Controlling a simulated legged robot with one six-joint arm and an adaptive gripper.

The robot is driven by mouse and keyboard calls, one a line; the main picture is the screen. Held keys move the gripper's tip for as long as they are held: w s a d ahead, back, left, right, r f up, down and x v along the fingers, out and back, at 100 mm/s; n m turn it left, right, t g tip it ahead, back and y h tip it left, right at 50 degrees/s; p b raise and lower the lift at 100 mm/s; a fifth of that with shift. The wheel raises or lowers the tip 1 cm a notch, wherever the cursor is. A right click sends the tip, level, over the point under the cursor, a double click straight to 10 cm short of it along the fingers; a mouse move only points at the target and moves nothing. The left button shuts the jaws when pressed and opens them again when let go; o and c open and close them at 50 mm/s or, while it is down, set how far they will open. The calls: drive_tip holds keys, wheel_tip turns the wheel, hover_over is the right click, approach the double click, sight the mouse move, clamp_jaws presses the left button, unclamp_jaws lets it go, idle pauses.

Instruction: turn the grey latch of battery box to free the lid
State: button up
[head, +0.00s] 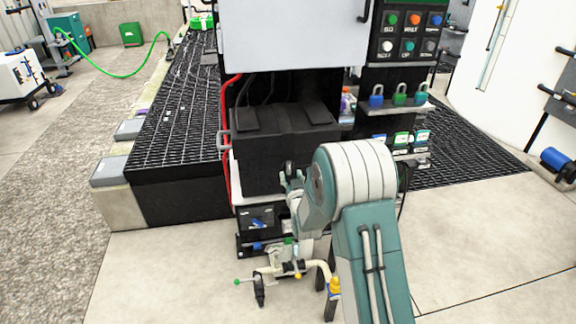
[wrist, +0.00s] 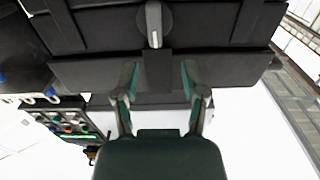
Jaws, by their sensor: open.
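The black battery box (head: 262,150) stands on the machine's front shelf in the head view, with its dark lid (head: 285,118) on top. In the wrist view the box (wrist: 90,25) fills the top, and its grey latch (wrist: 154,24) is a short lever in line with the picture's vertical. My gripper (wrist: 160,72) is open and empty, its two fingers apart below the latch in the picture and not around it. In the head view my gripper (head: 291,178) is in front of the box, partly hidden by my arm.
A white panel (head: 295,35) hangs above the box. A button panel (head: 408,35) and coloured padlocks (head: 400,94) are to its right. A red cable (head: 226,130) runs down the left side. Pipework with valves (head: 285,270) sits low in front. The floor at right is clear.

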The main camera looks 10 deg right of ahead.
sight(289, 165)
drive_tip(key=w, duration=0.4)
drive_tip(key=shift+w+d, duration=0.15)
drive_tip(key=shift+d, duration=0.2)
drive_tip(key=shift+w, duration=0.6)
drive_tip(key=shift+w+a, duration=0.15)
drive_tip(key=shift+a, duration=0.1)
drive_tip(key=shift+d, duration=0.1)
clamp_jaws()
